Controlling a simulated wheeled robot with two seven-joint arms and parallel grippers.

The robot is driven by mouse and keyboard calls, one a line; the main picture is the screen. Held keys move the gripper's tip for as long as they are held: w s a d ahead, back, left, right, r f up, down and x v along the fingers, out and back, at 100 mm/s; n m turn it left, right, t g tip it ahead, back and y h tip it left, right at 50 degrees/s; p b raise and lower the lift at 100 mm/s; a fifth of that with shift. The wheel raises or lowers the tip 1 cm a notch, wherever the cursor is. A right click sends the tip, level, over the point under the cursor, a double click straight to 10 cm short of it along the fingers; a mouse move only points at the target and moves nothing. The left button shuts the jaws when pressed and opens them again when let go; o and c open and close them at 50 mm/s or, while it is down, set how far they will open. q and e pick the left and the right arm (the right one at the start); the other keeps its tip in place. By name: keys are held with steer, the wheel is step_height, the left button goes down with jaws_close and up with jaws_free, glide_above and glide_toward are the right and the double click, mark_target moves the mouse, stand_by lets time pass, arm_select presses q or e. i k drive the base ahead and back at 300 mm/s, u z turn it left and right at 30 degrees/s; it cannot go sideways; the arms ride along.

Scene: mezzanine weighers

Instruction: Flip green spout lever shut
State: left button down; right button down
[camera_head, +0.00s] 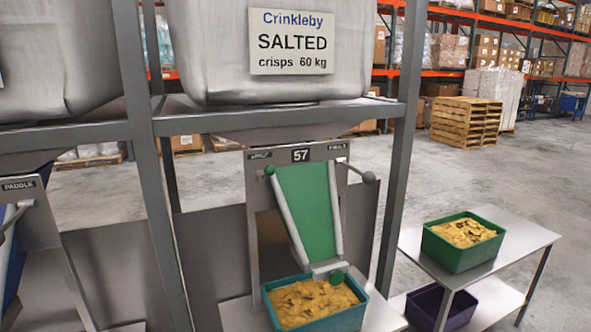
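A green chute (307,208) with pale metal side rails slopes down the front of the weigher numbered 57. A lever with a grey ball (368,177) sticks out at the upper right. I cannot tell which green knob belongs to the spout lever, or whether the spout is open. A teal crate of crisps (362,312) stands under the chute's lower end. Neither gripper is in view.
Grey frame posts (400,150) stand on both sides of weigher 57. A metal side table (533,238) at the right holds a green crate of crisps (455,258), with a purple crate (425,305) on its lower shelf. Another weigher (38,225) stands at the left. Open floor lies behind.

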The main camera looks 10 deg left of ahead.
mark_target(268, 171)
steer(key=z, duration=0.4)
steer(key=k, duration=0.9)
steer(key=u, duration=0.2)
steer(key=i, duration=0.55)
steer(key=u, duration=0.7)
steer(key=i, duration=0.8)
steer(key=z, duration=0.2)
